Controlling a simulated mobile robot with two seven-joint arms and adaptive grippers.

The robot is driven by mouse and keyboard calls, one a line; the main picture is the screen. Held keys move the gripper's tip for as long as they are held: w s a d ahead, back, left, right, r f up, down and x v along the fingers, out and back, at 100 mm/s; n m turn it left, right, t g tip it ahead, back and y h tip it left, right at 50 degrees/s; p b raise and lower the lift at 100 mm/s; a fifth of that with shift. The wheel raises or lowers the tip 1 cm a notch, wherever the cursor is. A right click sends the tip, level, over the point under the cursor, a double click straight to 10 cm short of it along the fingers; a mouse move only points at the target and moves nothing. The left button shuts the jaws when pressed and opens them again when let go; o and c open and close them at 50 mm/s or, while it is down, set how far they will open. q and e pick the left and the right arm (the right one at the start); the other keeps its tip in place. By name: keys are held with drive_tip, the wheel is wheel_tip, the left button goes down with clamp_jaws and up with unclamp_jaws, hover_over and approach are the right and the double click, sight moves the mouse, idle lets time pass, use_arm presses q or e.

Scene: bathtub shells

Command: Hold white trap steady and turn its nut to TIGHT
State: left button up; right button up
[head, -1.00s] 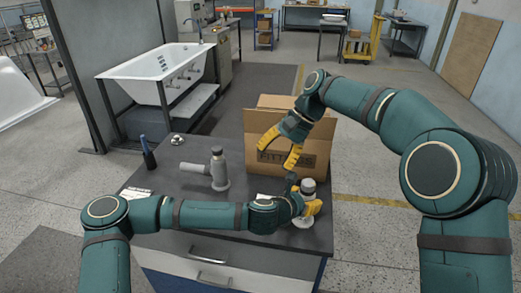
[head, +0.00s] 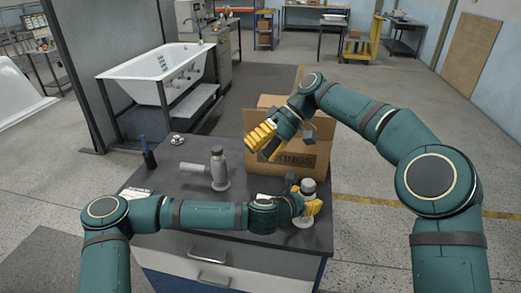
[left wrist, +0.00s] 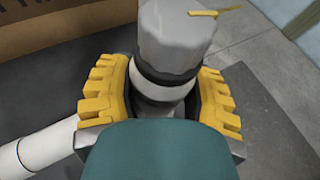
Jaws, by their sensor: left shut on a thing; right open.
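The white trap (left wrist: 155,103) stands upright near the right front corner of the workbench; its grey nut (head: 308,186) is on top. In the left wrist view the nut (left wrist: 177,38) carries a yellow mark (left wrist: 215,13) pointing right, and a white pipe (left wrist: 42,148) runs off to the left. My left gripper (head: 309,205) is shut on the white body below the nut, with yellow fingers on both sides. My right gripper (head: 263,143) is open and empty, in front of the cardboard box and above and left of the trap. No TIGHT label is readable.
The cardboard fittings box (head: 300,165) stands behind the trap. A grey trap (head: 217,170) stands left on the workbench (head: 180,183), with a blue-black tool (head: 149,155), a small round metal part (head: 177,140) and a white label (head: 136,193). A bathtub (head: 158,68) is further back.

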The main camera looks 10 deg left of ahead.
use_arm(q)
drive_tip(key=o, duration=1.4)
drive_tip(key=shift+c, duration=0.2)
drive_tip(key=shift+s, duration=0.1)
